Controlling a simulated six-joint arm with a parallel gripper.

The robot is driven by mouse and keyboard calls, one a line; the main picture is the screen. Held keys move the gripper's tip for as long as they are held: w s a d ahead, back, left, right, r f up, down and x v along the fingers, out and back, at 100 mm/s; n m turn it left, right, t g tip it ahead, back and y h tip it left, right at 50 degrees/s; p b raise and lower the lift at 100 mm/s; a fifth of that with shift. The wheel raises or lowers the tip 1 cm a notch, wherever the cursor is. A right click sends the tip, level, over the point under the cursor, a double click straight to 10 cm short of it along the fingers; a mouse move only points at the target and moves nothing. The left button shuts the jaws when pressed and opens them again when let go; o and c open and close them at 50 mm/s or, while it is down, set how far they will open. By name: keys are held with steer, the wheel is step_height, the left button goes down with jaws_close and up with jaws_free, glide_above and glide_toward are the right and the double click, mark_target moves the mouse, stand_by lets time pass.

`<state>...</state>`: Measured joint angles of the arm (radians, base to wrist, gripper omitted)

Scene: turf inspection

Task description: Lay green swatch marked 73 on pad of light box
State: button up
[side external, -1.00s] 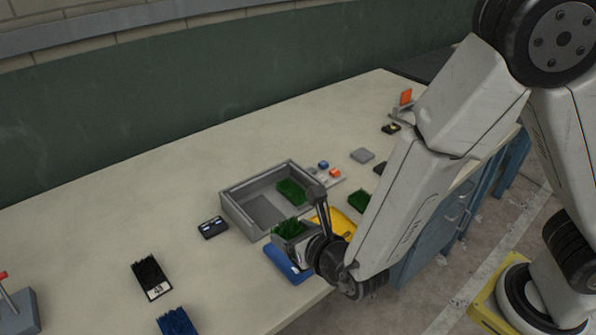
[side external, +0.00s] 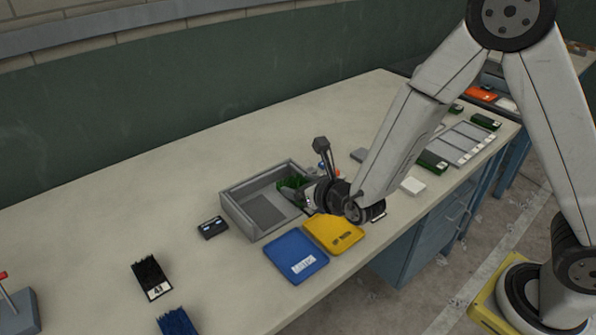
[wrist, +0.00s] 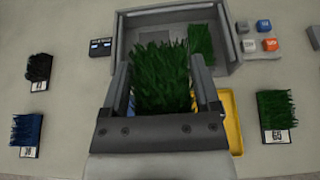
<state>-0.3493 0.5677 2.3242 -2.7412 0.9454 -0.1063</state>
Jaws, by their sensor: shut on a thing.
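My gripper (wrist: 160,66) is shut on a green turf swatch (wrist: 163,85); its label is not readable. In the side external view my gripper (side external: 306,190) is at the right part of the light box, a grey open box (side external: 238,218). The box wall also shows in the wrist view (wrist: 125,24). A darker grey pad (side external: 264,211) lies on the box floor. A second green swatch (wrist: 201,43) lies inside the box at the right. In the side view the green tufts overlap, so I cannot tell the held swatch's height above the box.
Blue (side external: 296,258) and yellow (side external: 333,234) trays lie in front of the box. Several coloured buttons (wrist: 270,44) sit at its right. Another labelled green swatch (wrist: 275,112) lies to the right. Black (side external: 151,276) and blue (side external: 177,322) swatches lie left, with clear table between.

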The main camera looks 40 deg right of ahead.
steer(key=shift+w, duration=0.1)
steer(key=a+x, duration=0.2)
steer(key=x, duration=0.7)
glide_above(260, 209)
steer(key=shift+s+f, duration=0.15)
steer(key=shift+f, duration=1.35)
steer(key=shift+s+f, duration=0.15)
steer(key=shift+f, duration=1.3)
steer(key=shift+f, duration=0.1)
steer(key=shift+w+f, duration=0.2)
steer(key=shift+f, duration=1.55)
steer(key=shift+f, duration=0.15)
steer(key=o, duration=1)
